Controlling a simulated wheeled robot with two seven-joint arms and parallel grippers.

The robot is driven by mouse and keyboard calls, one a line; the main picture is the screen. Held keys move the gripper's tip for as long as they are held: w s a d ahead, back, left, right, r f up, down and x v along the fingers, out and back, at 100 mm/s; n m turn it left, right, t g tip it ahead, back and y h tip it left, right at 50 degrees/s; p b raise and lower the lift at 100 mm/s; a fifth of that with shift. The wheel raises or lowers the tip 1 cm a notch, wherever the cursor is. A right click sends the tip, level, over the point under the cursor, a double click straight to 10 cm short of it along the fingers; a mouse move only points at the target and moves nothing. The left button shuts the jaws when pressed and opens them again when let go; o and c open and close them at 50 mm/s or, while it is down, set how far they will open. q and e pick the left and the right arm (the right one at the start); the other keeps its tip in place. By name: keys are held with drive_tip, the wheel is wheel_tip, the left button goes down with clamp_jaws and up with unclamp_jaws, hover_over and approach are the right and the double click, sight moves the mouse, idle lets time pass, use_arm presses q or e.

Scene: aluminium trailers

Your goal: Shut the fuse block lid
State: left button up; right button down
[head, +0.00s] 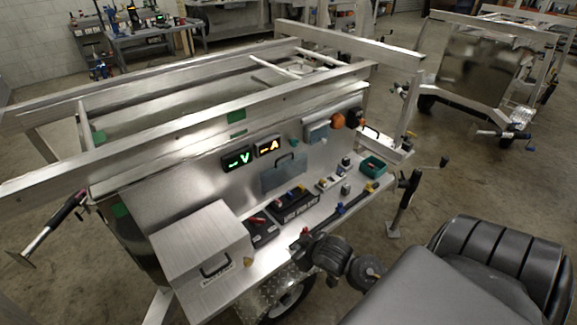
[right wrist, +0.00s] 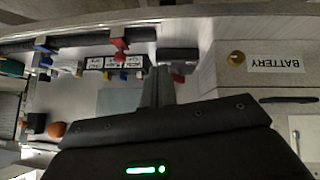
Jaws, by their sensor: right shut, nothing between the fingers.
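The fuse block (head: 300,207) is a black block with white lettering and small coloured fuses on the trailer's front shelf. Its lid appears to be the bluish see-through panel (head: 284,176), standing open and upright behind the block. The lid also shows as a pale patch in the right wrist view (right wrist: 118,100), beyond the row of labelled fuses (right wrist: 105,63). My right gripper (head: 296,244) is shut and empty, in front of the block near the shelf's front edge, apart from the lid. Its fingers (right wrist: 158,75) show in the right wrist view. My left gripper is out of view.
The aluminium battery box (head: 203,246) stands left of the block. A black unit with a red part (head: 262,230) sits between them. A dark bar with coloured knobs (head: 345,206) runs along the shelf front. Lit meters (head: 253,153) and a green bin (head: 373,166) are nearby.

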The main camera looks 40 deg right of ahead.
drive_tip(key=w+d+r+m+t+y, duration=0.15)
drive_tip(key=w+d+r+t, duration=0.45)
drive_tip(key=w+d+r, duration=1.05)
drive_tip(key=p, duration=0.1)
hover_over(288, 163)
drive_tip(key=shift+h, duration=0.25)
wheel_tip(288, 163, down, 5)
drive_tip(key=shift+d, duration=0.1)
